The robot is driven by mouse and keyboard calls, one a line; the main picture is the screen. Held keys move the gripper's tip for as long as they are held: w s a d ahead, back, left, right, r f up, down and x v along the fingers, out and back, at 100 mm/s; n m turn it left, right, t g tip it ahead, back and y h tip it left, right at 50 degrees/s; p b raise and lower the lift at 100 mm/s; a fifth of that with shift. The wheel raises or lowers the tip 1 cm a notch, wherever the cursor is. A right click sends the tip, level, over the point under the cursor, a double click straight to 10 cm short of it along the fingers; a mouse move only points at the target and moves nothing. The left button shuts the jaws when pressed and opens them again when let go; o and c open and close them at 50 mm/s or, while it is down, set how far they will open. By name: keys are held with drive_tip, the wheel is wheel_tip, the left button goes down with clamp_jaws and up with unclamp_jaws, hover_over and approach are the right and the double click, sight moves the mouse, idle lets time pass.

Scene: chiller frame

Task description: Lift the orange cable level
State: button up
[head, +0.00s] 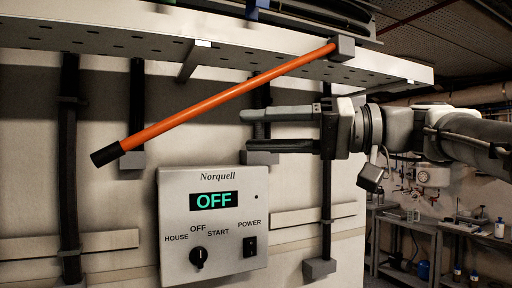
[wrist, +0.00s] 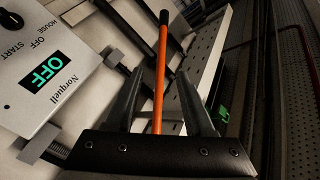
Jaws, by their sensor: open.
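The orange cable (head: 225,93) is a straight rod tilted across the wall in the head view. Its black end (head: 106,154) is low at the left. Its upper right end meets a grey block (head: 342,47) at the perforated tray. My gripper (head: 246,130) is open and empty, pointing left, and appears just below the cable's middle in the head view. In the wrist view the orange cable (wrist: 160,70) runs lengthwise between my open fingers (wrist: 161,78), with its black end at the far top. I cannot tell the gap in depth between fingers and cable.
The perforated tray (head: 130,38) runs along the top. A grey Norquell control box (head: 213,260), showing OFF, is on the wall below. Vertical dark cables (head: 68,170) with grey blocks line the wall. Shelves (head: 408,235) stand at the back right.

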sight(162, 130)
drive_tip(key=a, duration=0.5)
drive_tip(key=w+a+p, duration=0.1)
drive_tip(key=a, duration=1.1)
drive_tip(key=shift+w+a+r, duration=0.1)
drive_tip(key=shift+w+a, duration=0.1)
drive_tip(key=shift+w, duration=0.2)
drive_tip(key=shift+c, duration=0.2)
clamp_jaws()
